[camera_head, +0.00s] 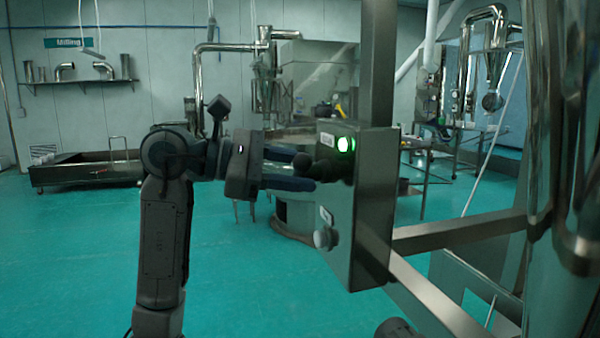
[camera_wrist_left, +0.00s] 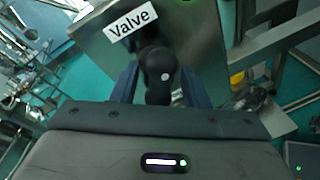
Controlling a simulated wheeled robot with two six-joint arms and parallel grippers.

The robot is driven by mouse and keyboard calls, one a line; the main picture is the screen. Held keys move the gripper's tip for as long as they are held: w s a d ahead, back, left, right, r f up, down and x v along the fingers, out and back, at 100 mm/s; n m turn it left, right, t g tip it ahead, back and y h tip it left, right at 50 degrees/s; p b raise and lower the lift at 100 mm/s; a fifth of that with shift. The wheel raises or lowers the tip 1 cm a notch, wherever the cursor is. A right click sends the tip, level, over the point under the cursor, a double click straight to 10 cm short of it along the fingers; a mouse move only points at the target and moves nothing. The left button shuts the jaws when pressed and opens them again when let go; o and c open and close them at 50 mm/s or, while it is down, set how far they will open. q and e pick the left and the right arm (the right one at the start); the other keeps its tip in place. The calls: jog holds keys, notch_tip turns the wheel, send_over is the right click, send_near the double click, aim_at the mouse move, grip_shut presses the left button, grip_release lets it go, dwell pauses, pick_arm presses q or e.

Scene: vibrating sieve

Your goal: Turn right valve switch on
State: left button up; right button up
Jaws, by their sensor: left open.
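A grey metal control box (camera_head: 345,215) hangs on a post in the head view. A black valve switch knob (camera_head: 322,171) sticks out of its front face. In the left wrist view the black knob (camera_wrist_left: 158,72) sits under a white label reading "Valve" (camera_wrist_left: 130,22). My left gripper (camera_head: 308,172) is open at the box face. Its two blue-grey fingers (camera_wrist_left: 160,88) lie on either side of the knob. I cannot tell whether they touch it. A finger partly hides the knob in the head view.
A lit green light (camera_head: 343,144) is near the box's top. A pale round knob (camera_head: 325,238) sits lower on the same face. Steel frame bars (camera_head: 460,232) run right of the box. Green floor (camera_head: 255,270) is clear below the left gripper.

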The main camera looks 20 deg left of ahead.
pick_arm(q)
jog(key=b+v, duration=0.3)
jog(key=v, duration=0.7)
pick_arm(e)
jog(key=shift+w+a+f, duration=0.1)
jog(key=shift+w+f, duration=0.05)
jog(key=shift+w, duration=1)
jog(key=shift+w+a+f, duration=0.1)
jog(key=shift+w, duration=1)
pick_arm(q)
jog(key=shift+a, duration=0.1)
